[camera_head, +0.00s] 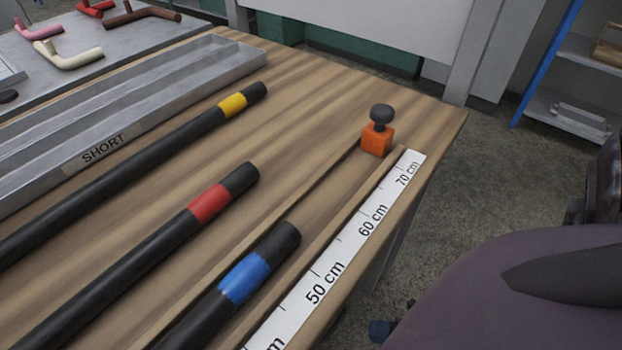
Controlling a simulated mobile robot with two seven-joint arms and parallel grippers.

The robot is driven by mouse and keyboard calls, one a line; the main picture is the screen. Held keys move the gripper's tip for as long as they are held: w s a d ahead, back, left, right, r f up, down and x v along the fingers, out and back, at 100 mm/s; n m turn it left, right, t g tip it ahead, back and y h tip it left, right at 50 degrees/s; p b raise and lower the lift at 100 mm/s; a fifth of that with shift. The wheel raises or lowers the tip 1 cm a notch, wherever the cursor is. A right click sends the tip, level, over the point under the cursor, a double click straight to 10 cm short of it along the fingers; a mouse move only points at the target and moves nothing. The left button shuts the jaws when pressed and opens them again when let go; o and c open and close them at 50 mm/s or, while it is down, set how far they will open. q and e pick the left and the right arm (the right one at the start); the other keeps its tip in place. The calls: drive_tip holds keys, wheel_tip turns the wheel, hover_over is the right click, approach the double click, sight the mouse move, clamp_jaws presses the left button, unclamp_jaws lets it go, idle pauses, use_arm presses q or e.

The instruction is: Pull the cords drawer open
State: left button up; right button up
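No drawer marked for cords can be made out in the head view. My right arm, dark purple, fills the lower right beside the table's edge. A small dark blue piece (380,331) shows low by that edge, next to the arm; I cannot tell whether it belongs to my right gripper. The fingers of the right gripper cannot be made out, nor whether it holds anything. My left gripper is not in view.
The wooden table (312,95) carries black hoses with yellow (232,105), red (210,203) and blue (245,278) bands. An orange stop (377,139) with a dark knob stands near a ruler (345,245). A metal tray (225,62) lies behind. Shelves (575,105) stand at upper right.

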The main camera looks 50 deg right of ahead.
sight(336, 323)
drive_tip(key=b+x, duration=0.1)
drive_tip(key=x, duration=1)
drive_tip(key=shift+r, duration=0.2)
clamp_jaws()
